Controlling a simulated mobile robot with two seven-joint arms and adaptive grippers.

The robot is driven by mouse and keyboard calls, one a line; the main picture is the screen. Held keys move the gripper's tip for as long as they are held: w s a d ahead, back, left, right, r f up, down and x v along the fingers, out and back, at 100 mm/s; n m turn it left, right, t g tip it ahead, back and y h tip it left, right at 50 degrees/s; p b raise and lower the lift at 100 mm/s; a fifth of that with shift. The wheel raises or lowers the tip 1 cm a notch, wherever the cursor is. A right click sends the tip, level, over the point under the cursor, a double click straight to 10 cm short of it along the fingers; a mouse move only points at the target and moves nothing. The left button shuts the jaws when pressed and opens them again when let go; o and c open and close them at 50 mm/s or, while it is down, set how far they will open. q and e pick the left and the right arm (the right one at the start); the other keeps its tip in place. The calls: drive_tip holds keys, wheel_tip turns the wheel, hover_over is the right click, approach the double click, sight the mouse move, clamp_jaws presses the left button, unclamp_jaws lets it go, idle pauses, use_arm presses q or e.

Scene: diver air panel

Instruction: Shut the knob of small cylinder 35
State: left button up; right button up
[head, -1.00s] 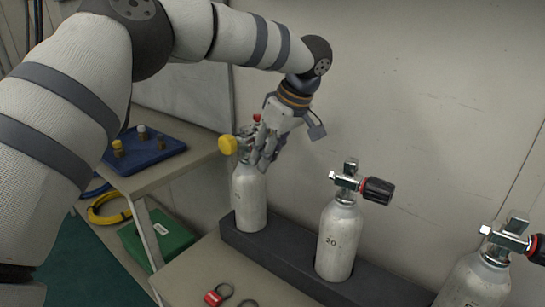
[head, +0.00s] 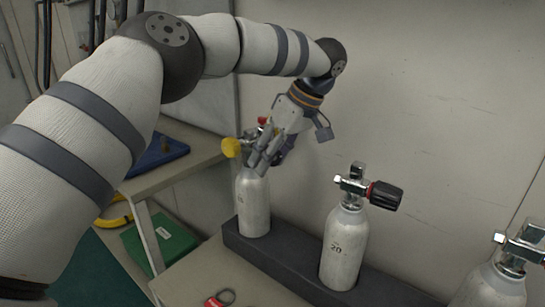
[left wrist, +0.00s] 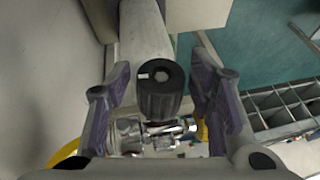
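The leftmost small cylinder (head: 253,205) stands upright in a dark rack. Its number is not readable in the head view. My left gripper (head: 262,162) is at its valve and covers most of it. In the left wrist view a black knob (left wrist: 160,92) sits between the two spread fingers of my left gripper (left wrist: 160,100). Narrow gaps show on both sides of the knob. The middle cylinder (head: 342,245) is marked 20 and has a black knob (head: 385,195) pointing right. My right gripper is not in view.
A third cylinder (head: 492,287) is cut off at the right edge. The dark rack (head: 295,262) runs along the wall. A yellow round part (head: 231,147) sits beside the left valve. A blue tray (head: 160,153) is on a side shelf; a green box (head: 160,240) is below.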

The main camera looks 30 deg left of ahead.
use_arm(q)
drive_tip(key=s+v, duration=0.1)
drive_tip(key=v, duration=0.6)
drive_tip(key=shift+w+r, duration=0.25)
drive_tip(key=shift+w, duration=0.25)
